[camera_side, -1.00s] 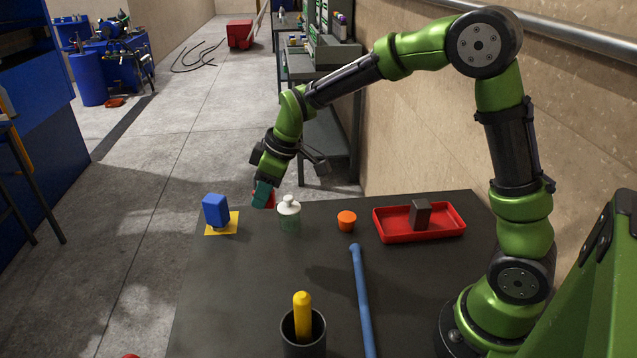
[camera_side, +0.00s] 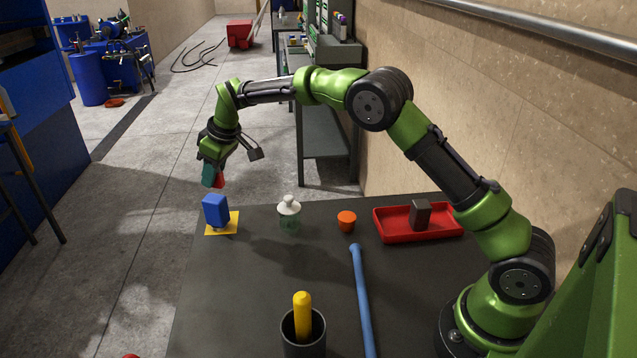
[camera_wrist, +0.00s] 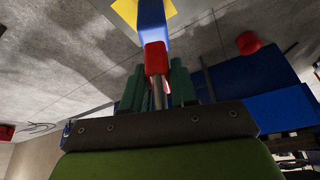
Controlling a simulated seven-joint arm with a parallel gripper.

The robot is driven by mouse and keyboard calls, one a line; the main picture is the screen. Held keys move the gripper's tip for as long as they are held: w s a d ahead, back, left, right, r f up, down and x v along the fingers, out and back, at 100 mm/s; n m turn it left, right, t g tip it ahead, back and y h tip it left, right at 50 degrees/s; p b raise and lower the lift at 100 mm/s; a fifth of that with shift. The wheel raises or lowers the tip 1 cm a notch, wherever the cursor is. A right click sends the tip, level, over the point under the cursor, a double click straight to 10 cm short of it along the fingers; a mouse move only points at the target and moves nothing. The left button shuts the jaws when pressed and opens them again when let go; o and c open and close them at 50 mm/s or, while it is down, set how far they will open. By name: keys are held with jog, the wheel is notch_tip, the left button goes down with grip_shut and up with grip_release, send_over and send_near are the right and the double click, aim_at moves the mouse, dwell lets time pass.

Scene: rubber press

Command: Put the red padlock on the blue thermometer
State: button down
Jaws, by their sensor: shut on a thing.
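The red padlock (camera_side: 219,182) is held between the teal fingers of my gripper (camera_side: 212,175), which is shut on it. In the wrist view the padlock (camera_wrist: 156,58) sticks out past the fingertips, with its grey shackle between the fingers. The blue thermometer (camera_side: 216,209), a blocky blue thing, stands on a yellow square (camera_side: 233,219) at the table's far left. My gripper is above it, and a small gap shows between padlock and thermometer in the side view. In the wrist view the thermometer (camera_wrist: 153,28) lies straight beyond the padlock; the gap cannot be judged there.
A white-topped bottle (camera_side: 289,214) stands right of the thermometer. Beyond it are an orange cup (camera_side: 347,221) and a red tray (camera_side: 383,234) holding a dark block (camera_side: 420,215). A long blue bar (camera_side: 362,300) and a black cup (camera_side: 287,333) with a yellow-handled thing are nearer.

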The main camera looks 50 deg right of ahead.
jog(key=shift+w+f, duration=0.1)
jog(key=shift+w, duration=0.85)
jog(key=shift+s+f, duration=0.1)
jog(key=shift+f, duration=1.6)
jog(key=shift+f, duration=0.15)
jog(key=c, duration=0.9)
grip_release()
